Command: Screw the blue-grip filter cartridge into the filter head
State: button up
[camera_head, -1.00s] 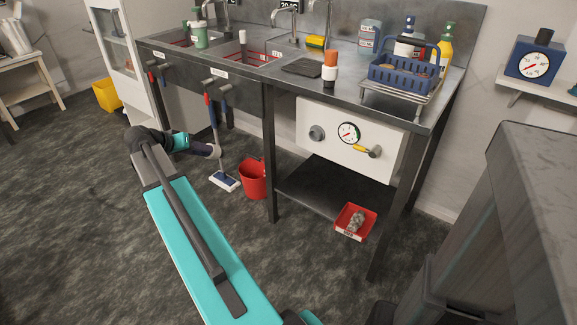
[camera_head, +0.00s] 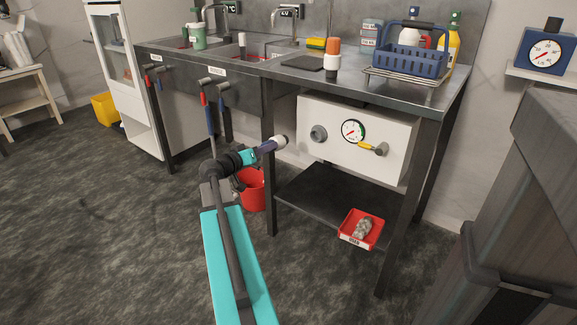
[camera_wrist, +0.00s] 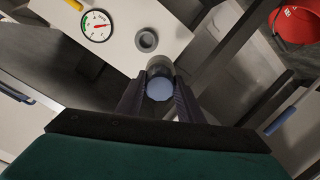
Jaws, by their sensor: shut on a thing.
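My gripper (camera_head: 272,146) is shut on the filter cartridge (camera_wrist: 159,88), in front of the white panel (camera_head: 378,150). In the wrist view the cartridge's round blue end faces the camera between the two fingers of my gripper (camera_wrist: 161,78). Its grey body points away from me. In the head view only a pale tip shows past the fingers. The filter head, a grey round socket (camera_head: 318,132) on the left of the panel, also shows in the wrist view (camera_wrist: 147,40), just beyond the cartridge. The cartridge looks apart from it.
A round gauge (camera_head: 353,130) and a yellow-handled valve (camera_head: 374,148) sit right of the socket. A red tray (camera_head: 350,237) with a grey lump is on the lower shelf. A red bucket (camera_head: 251,196) stands behind my arm. A table leg (camera_head: 268,190) is close by.

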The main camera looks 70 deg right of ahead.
jog(key=s+d+f+h+b, duration=0.1)
jog(key=s+d+f+b, duration=0.3)
jog(key=s, duration=0.3)
jog(key=shift+d+h+b, duration=0.3)
jog(key=shift+h+b, duration=0.1)
jog(key=shift+b, duration=0.05)
jog(key=shift+a+f+b, duration=0.1)
jog(key=shift+f+b, duration=0.1)
jog(key=shift+b, duration=0.5)
jog(key=shift+b+x, duration=0.85)
jog(key=shift+x, duration=2.05)
jog(key=shift+r, duration=0.15)
jog(key=shift+b, duration=1.45)
jog(key=shift+b+x, duration=0.7)
jog(key=shift+x, duration=0.8)
